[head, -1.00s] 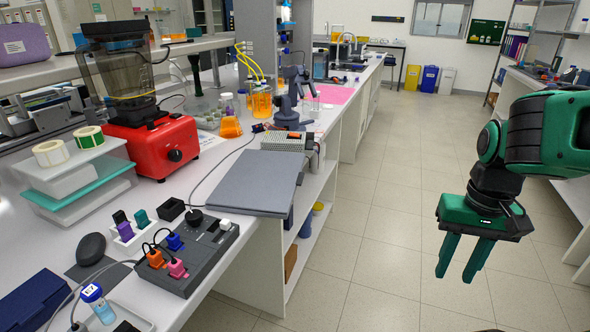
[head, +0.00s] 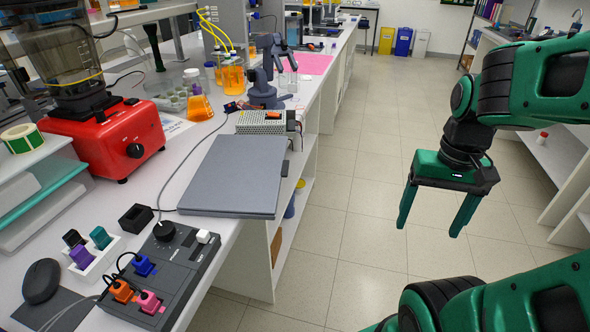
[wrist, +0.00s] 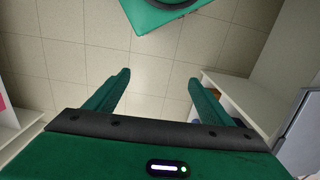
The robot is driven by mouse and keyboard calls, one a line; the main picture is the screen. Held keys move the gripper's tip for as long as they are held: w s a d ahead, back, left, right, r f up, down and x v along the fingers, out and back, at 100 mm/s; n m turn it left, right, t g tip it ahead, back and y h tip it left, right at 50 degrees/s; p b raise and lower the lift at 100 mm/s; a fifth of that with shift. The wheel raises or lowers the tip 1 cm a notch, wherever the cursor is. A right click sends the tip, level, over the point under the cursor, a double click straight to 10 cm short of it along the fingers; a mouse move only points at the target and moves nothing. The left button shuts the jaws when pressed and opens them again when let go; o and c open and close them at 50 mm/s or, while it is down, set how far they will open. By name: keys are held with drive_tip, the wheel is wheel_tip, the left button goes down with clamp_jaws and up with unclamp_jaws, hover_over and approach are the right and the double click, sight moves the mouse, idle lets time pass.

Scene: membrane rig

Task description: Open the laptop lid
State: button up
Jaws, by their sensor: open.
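The laptop (head: 232,176) is a flat grey slab with its lid shut. It lies on the white bench top near the bench's right edge in the head view. My gripper (head: 430,228) is open and empty, its two green fingers pointing down over the floor aisle. It is well to the right of the laptop and apart from it. In the wrist view my gripper (wrist: 160,85) shows both fingers spread with only floor tiles between them.
A dark socket box (head: 170,268) with coloured plugs stands in front of the laptop. A red blender base (head: 110,135) stands to the left. The floor aisle (head: 345,215) is clear.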

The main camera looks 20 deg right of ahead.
drive_tip(key=w+a+f+m+y, duration=0.4)
drive_tip(key=w+f, duration=0.2)
drive_tip(key=w, duration=0.2)
drive_tip(key=w+a+f+m+y, duration=0.4)
drive_tip(key=w+a+f, duration=0.15)
drive_tip(key=w, duration=0.35)
drive_tip(key=w+d+r+m+t+y, duration=0.2)
drive_tip(key=w+r+m+t+y, duration=0.5)
drive_tip(key=w+m+t+y, duration=0.15)
drive_tip(key=x, duration=1)
drive_tip(key=shift+w+a+f+g, duration=0.3)
drive_tip(key=shift+a+f+g, duration=0.05)
drive_tip(key=shift+f+g, duration=0.1)
drive_tip(key=shift+n, duration=0.25)
drive_tip(key=shift+r, duration=0.1)
drive_tip(key=c, duration=1.5)
drive_tip(key=shift+r, duration=0.1)
